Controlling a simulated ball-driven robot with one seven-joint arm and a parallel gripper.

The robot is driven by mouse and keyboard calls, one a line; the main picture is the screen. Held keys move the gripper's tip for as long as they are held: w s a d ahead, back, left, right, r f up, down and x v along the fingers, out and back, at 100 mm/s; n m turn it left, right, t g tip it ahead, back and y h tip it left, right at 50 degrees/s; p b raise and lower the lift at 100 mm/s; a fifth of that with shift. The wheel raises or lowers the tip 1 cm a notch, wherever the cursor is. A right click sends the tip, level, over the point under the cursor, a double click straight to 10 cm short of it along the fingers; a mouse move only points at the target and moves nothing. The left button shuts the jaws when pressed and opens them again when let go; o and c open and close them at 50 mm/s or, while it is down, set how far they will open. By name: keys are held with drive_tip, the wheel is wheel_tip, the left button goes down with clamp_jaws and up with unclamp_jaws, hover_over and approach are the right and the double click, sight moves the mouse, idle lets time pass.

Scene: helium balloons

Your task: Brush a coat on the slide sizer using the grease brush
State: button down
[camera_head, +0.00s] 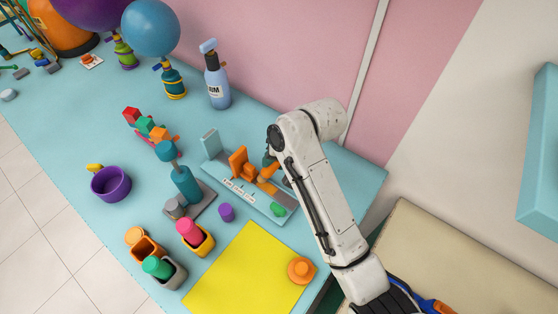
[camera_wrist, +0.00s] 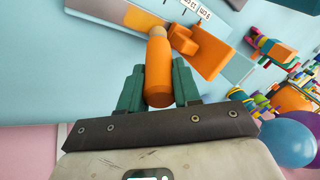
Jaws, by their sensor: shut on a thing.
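The slide sizer (camera_head: 224,181) is a light-blue board with a marked white scale, an upright end plate (camera_head: 210,142) and an orange sliding block (camera_head: 240,162). In the wrist view the orange block (camera_wrist: 214,52) is at the right of a strip coloured orange and grey (camera_wrist: 140,20). My gripper (camera_wrist: 158,88) is shut on the grease brush (camera_wrist: 158,72), a thick orange handle with a tan tip. The tip points at the strip beside the block; I cannot tell whether it touches. In the head view my arm partly hides the gripper and the brush (camera_head: 268,173).
A yellow mat (camera_head: 245,275) holds an orange knob (camera_head: 301,270). A spray bottle (camera_head: 216,80) and balloons (camera_head: 150,27) stand behind. A pink wall borders the table.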

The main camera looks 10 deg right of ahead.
drive_tip(key=shift+s+d, duration=0.1)
idle(0.4)
drive_tip(key=shift+s+d, duration=1.65)
drive_tip(key=shift+w+a, duration=0.1)
drive_tip(key=shift+w+a, duration=1.65)
drive_tip(key=shift+r, duration=3.5)
